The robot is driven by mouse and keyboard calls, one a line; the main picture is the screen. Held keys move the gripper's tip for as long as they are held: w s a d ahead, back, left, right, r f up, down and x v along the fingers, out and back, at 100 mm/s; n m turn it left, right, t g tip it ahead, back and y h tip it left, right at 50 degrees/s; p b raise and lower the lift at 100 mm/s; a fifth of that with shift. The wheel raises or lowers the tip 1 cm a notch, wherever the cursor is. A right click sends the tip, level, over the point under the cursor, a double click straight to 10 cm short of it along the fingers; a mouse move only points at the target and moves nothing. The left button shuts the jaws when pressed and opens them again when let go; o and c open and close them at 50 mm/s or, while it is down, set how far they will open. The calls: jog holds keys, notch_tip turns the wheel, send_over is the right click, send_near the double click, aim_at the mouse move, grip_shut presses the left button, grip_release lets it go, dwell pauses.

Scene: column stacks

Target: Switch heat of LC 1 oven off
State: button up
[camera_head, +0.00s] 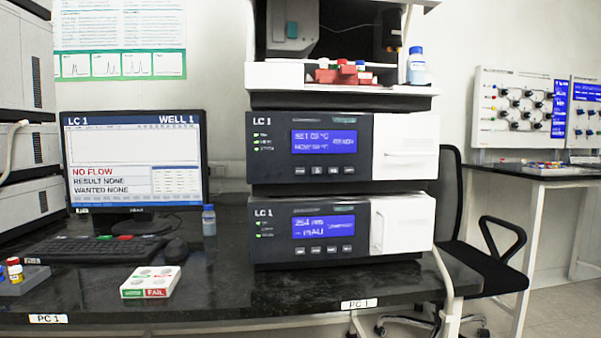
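The LC 1 oven appears to be the upper of two stacked dark units labelled LC 1 (272,172). Its blue display (324,143) shows a SET line and a NOW line in °C; the digits are too blurred to read surely. Small green lights (255,142) glow at its left. A row of small buttons (333,170) sits under the display; their labels are unreadable. Its white door (405,140) at the right looks closed. My gripper is not in view.
The lower LC 1 unit (275,250) shows mAU on its display. A monitor (135,160) reads NO FLOW. A keyboard (95,250), a blue-capped bottle (209,220) and a white block with PASS/FAIL-like labels (151,282) stand on the black bench (225,300). A chair (480,270) is at the right.

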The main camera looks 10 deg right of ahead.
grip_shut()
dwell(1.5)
